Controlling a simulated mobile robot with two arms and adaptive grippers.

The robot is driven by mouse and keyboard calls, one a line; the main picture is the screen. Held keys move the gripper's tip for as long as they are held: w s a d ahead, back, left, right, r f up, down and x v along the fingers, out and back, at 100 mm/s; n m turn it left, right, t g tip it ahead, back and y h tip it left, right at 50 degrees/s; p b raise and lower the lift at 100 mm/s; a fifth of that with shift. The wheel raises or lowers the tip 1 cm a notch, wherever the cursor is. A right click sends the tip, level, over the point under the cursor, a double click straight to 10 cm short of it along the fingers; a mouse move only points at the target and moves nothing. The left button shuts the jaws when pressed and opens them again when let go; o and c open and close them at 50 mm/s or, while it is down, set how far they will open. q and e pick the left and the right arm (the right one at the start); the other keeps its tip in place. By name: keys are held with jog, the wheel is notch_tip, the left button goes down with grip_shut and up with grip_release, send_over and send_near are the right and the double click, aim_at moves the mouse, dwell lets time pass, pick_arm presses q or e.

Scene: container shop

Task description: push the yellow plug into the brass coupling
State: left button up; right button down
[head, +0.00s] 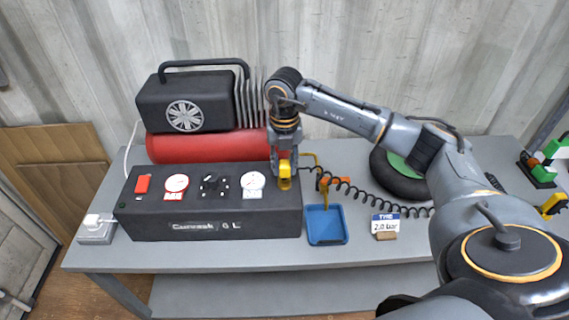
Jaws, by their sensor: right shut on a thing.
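My right gripper (285,160) points down above the right end of the black compressor panel (150,215). It is shut on the yellow plug (285,183), whose lower part shows below the fingers, in front of the panel's top right corner. I cannot pick out the brass coupling clearly; the gripper and plug cover that part of the panel. Whether the plug touches the panel cannot be told. My left gripper is not in view.
A black coiled hose (370,200) runs right from near the gripper toward a tyre (392,178). A blue tray (325,238), a "2.0 bar" sign (385,223) and a red tank (200,147) stand on the grey bench (400,257). The bench front is clear.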

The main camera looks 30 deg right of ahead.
aim_at(284, 163)
pick_arm(q)
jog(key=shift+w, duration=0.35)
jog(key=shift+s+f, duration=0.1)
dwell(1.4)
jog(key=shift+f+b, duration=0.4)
jog(key=shift+b, duration=0.1)
pick_arm(e)
jog(key=shift+f, duration=0.55)
jog(key=c, duration=1)
grip_release()
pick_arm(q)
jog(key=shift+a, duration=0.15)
pick_arm(e)
jog(key=shift+r, duration=0.2)
notch_tip(284, 163, up, 12)
jog(key=shift+f, duration=0.2)
jog(key=shift+a+f, duration=0.1)
